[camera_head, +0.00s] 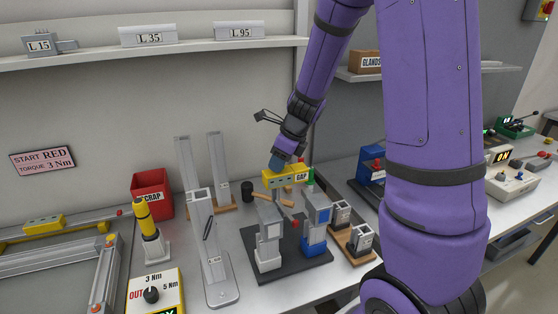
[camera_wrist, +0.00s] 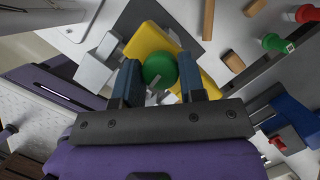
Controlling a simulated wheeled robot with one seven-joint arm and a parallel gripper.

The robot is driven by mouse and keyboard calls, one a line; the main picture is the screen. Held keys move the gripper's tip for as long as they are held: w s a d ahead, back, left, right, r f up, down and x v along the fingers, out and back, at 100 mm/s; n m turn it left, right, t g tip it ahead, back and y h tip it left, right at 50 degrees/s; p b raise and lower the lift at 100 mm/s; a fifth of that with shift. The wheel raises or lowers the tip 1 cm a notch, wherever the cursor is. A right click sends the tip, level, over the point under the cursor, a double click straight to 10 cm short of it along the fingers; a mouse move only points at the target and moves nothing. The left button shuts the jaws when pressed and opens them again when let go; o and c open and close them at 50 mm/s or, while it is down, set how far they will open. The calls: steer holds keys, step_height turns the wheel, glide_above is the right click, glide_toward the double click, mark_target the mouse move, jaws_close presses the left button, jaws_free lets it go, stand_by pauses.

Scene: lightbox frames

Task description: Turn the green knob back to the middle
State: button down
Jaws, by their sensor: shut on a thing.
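The green knob (camera_wrist: 158,68) is round and sits on a yellow block (camera_wrist: 150,40) in the wrist view. A short pale mark shows on its lower edge, toward my palm. My gripper (camera_wrist: 158,78) has one blue-grey finger on each side of the knob and is shut on it. In the head view, my gripper (camera_head: 284,163) reaches down onto the yellow block (camera_head: 282,180), which has a GAP label. My fingers hide the knob there, so its angle cannot be told from that view.
Grey and blue uprights (camera_head: 318,218) stand on a dark plate (camera_head: 295,272) below the yellow block. Tall grey brackets (camera_head: 208,250), a red SCRAP bin (camera_head: 151,192) and a yellow-topped post (camera_head: 147,225) are to the left. A wooden tray (camera_head: 355,252) with labelled blocks is close on the right.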

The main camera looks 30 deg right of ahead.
steer(key=shift+m, duration=0.7)
steer(key=c, duration=0.7)
jaws_free()
steer(key=shift+r, duration=0.1)
steer(key=v, duration=1)
steer(key=shift+s+r, duration=0.2)
steer(key=shift+r, duration=0.1)
steer(key=shift+a, duration=0.1)
